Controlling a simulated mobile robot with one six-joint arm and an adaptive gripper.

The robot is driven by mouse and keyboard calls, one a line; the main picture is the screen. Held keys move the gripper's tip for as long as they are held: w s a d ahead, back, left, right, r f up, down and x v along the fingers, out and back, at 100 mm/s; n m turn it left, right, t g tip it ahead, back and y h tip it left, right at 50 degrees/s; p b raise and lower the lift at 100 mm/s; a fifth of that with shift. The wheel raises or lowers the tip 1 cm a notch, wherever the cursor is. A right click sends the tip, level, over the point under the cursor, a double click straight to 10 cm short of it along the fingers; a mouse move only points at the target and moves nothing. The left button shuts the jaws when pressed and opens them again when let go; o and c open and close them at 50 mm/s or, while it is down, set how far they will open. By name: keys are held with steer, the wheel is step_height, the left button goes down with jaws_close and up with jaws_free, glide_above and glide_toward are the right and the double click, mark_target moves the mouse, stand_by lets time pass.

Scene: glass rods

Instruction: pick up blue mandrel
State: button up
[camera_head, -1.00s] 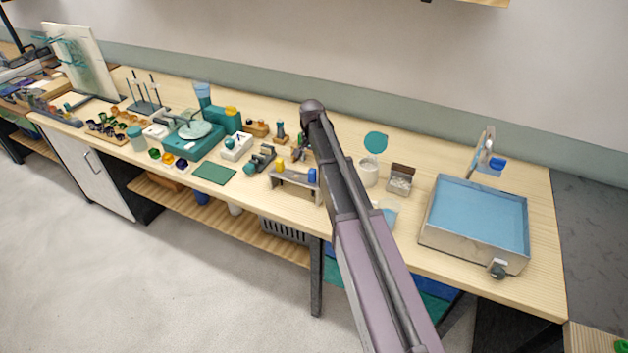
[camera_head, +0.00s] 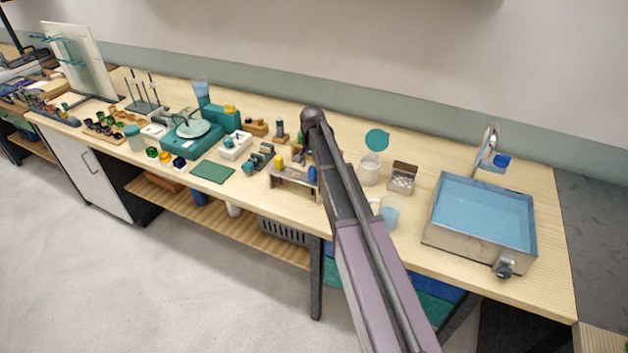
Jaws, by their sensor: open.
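A small metal stand (camera_head: 293,181) sits near the front edge of the bench, just left of my arm. A blue upright cylinder, which looks like the blue mandrel (camera_head: 312,175), stands at its right end, close against my arm's outline. A yellow cylinder (camera_head: 279,162) stands at its left end. My gripper (camera_head: 301,157) shows only in a small part beside my arm, just behind and above the stand, apart from the blue mandrel as far as I can see. It is open; its fingertips are mostly hidden and tiny.
Right of my arm are a beaker (camera_head: 370,170), a small box (camera_head: 403,177), a cup (camera_head: 388,212) and a water-filled metal tray (camera_head: 430,236). Left of the stand are small tools (camera_head: 258,160), a green mat (camera_head: 212,172) and a teal turntable device (camera_head: 190,140).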

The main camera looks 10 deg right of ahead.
steer(key=shift+f+b, duration=0.4)
steer(key=shift+f, duration=0.25)
jaws_close()
